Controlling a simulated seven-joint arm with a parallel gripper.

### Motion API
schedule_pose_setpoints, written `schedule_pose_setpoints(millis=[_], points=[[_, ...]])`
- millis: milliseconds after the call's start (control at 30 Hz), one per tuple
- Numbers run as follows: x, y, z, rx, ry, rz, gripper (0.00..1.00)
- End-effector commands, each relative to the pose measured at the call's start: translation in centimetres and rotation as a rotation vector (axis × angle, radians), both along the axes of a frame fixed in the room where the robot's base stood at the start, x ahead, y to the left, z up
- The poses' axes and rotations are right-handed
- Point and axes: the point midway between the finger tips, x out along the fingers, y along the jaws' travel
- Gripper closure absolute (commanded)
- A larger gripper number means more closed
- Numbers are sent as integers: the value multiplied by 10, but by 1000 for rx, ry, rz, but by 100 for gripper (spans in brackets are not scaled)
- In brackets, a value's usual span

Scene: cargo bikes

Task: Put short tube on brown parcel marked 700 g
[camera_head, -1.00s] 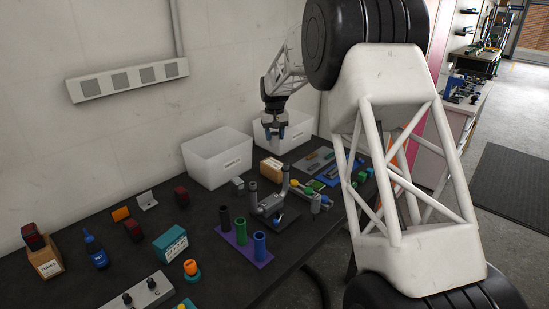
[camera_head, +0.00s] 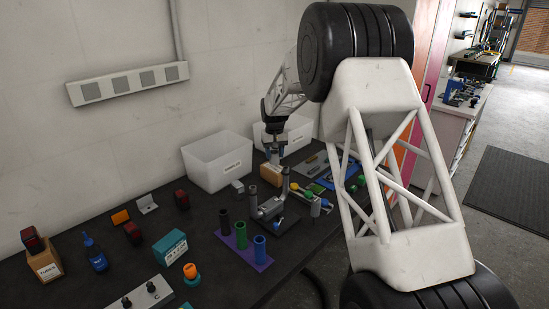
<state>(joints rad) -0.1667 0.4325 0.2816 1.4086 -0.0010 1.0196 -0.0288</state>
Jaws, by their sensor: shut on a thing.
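My gripper (camera_head: 274,155) is at the back of the bench, pointing down, with its fingertips just above or at the top of a small brown parcel (camera_head: 270,173). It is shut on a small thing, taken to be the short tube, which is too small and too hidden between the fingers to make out. I cannot tell whether the held thing touches the parcel. The parcel's marking is not readable from here.
Two white bins (camera_head: 217,160) stand by the wall behind the gripper. A purple rack (camera_head: 238,250) holds a black, a green and a blue tube. A grey fixture (camera_head: 272,208) with posts stands close in front of the parcel. Another labelled brown box (camera_head: 44,266) is far left.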

Motion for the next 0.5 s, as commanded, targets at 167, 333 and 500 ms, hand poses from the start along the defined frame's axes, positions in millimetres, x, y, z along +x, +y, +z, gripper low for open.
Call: schedule_pose_setpoints(millis=[167, 333, 500], points=[[0, 0, -16, 0, -1, 0, 86], [0, 0, -18, 0, -2, 0, 86], [0, 0, -19, 0, -1, 0, 86]])
